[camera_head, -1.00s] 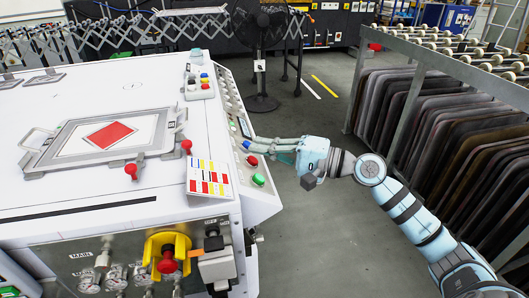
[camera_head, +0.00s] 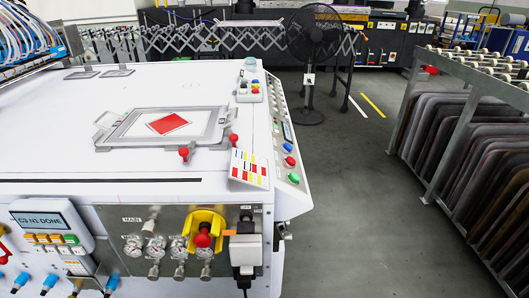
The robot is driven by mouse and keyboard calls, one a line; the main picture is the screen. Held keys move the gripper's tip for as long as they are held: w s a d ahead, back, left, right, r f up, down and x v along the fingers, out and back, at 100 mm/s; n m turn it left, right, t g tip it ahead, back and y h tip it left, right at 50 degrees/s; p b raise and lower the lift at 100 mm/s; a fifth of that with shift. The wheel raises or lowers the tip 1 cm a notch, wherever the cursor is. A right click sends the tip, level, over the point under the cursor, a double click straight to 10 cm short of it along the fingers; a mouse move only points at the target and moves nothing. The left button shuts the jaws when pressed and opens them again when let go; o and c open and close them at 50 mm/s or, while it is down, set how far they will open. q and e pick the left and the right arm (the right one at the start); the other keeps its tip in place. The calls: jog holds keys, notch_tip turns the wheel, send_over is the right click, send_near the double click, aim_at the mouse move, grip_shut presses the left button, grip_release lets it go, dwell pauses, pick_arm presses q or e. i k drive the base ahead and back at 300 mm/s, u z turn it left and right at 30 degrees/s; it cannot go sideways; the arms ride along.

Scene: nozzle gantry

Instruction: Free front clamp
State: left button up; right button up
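A grey metal frame (camera_head: 212,131) lies on the white machine top, around a white sheet with a red rectangle (camera_head: 168,124) on it. A red-knobbed clamp (camera_head: 184,153) sits at the frame's front edge. A second red knob (camera_head: 233,139) stands at its right side. Both look upright; whether either clamp is locked is too small to tell. Neither of my grippers shows in this view.
A panel with several buttons (camera_head: 289,161) runs along the machine's right side. A red emergency knob (camera_head: 203,236) is on the front. A black fan (camera_head: 313,45) and a rack (camera_head: 470,100) stand beyond open floor.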

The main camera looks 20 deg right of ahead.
aim_at(233, 138)
jog(key=k, duration=0.25)
jog(key=z, duration=1.15)
jog(key=i, duration=0.8)
jog(key=u, duration=1.8)
